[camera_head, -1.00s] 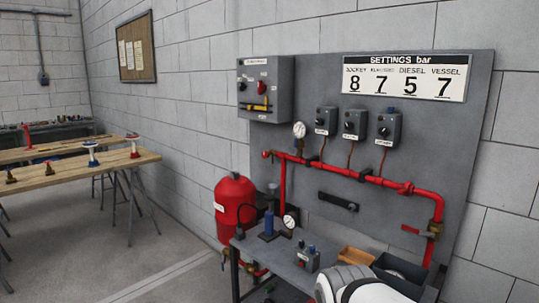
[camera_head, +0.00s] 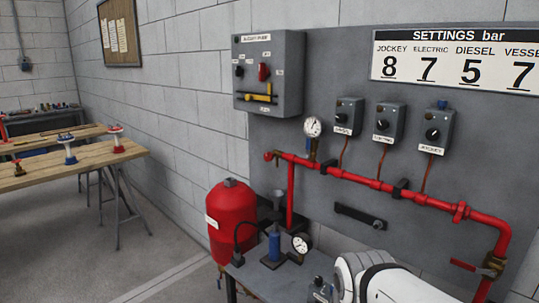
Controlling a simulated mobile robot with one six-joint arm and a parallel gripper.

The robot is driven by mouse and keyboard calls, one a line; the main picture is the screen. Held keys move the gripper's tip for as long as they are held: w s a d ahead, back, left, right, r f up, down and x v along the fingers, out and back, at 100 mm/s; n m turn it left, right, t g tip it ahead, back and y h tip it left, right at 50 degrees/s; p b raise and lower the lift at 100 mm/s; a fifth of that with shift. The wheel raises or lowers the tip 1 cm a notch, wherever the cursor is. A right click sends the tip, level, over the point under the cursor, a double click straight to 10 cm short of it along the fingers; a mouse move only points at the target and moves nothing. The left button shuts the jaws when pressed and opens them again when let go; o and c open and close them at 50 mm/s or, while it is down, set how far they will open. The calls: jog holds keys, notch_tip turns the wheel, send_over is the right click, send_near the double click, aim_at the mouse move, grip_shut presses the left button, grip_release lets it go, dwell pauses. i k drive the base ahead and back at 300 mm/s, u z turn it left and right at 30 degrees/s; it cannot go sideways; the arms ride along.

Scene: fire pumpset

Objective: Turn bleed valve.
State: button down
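A red pipe (camera_head: 400,190) runs along the grey panel on the wall. At its right end, on the part that drops down, is a brass valve (camera_head: 492,265) with a red lever (camera_head: 462,265) pointing left. At the pipe's left end is a small red fitting (camera_head: 268,156). No label shows which of these is the bleed valve. A pressure gauge (camera_head: 313,127) stands on the pipe near its left end. My white arm shows at the bottom right, in front of the panel. My gripper is not in view.
Three grey switch boxes (camera_head: 389,123) and a larger control box (camera_head: 268,73) hang on the panel. A red tank (camera_head: 232,220) stands beside a bench (camera_head: 262,280) holding a blue cylinder and gauge. Floor at left is open.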

aim_at(268, 157)
jog(key=z, duration=0.05)
jog(key=k, duration=1.05)
jog(key=u, duration=0.85)
jog(key=i, duration=2.1)
jog(key=z, duration=0.45)
jog(key=k, duration=0.75)
jog(key=z, duration=0.25)
jog(key=i, duration=0.75)
